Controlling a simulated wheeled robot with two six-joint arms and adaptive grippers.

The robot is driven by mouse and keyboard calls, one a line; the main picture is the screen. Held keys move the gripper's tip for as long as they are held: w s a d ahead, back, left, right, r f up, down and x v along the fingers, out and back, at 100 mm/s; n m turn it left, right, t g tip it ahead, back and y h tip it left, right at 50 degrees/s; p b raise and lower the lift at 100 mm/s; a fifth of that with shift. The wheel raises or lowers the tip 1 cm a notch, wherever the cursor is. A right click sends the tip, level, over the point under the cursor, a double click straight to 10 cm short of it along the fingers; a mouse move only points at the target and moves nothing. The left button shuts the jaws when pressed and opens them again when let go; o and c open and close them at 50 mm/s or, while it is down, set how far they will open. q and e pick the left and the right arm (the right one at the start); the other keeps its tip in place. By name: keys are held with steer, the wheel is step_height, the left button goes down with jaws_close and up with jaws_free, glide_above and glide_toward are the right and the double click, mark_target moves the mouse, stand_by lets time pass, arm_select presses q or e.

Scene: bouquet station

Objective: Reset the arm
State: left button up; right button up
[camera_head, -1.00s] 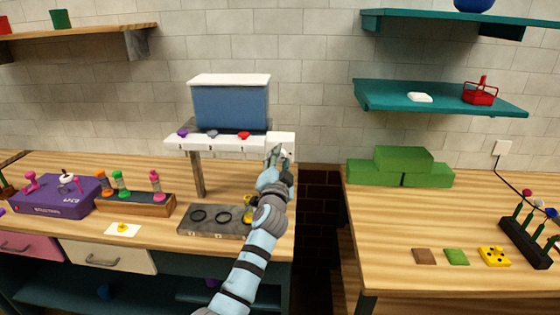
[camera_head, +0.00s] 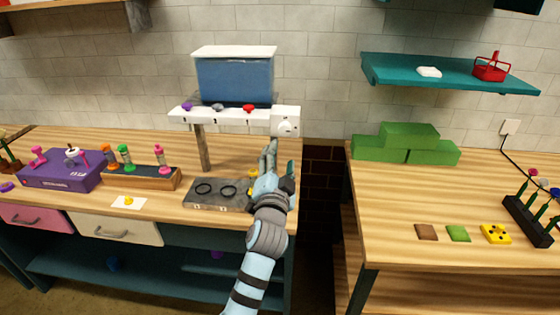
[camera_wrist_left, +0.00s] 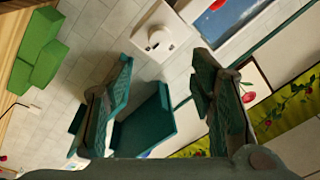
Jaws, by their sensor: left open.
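My left arm rises from the bottom of the head view, and its gripper (camera_head: 270,160) points up in front of the wooden table, just below the white dial box (camera_head: 286,122). In the left wrist view the two teal-grey fingers of the gripper (camera_wrist_left: 163,60) are well apart, with nothing between them. The white dial box also shows beyond the fingertips in the left wrist view (camera_wrist_left: 160,35). My right gripper is in neither view.
A blue dispenser (camera_head: 235,82) with a white shelf stands behind my arm. A grey ring tray (camera_head: 217,205) lies close left of the arm. A purple box (camera_head: 55,178) is at left. A dark gap separates the right table (camera_head: 400,198), which holds green blocks (camera_head: 408,146).

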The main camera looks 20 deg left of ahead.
arm_select(q)
steer(key=shift+s+d, duration=0.15)
steer(key=shift+s, duration=0.25)
steer(key=shift+w, duration=0.1)
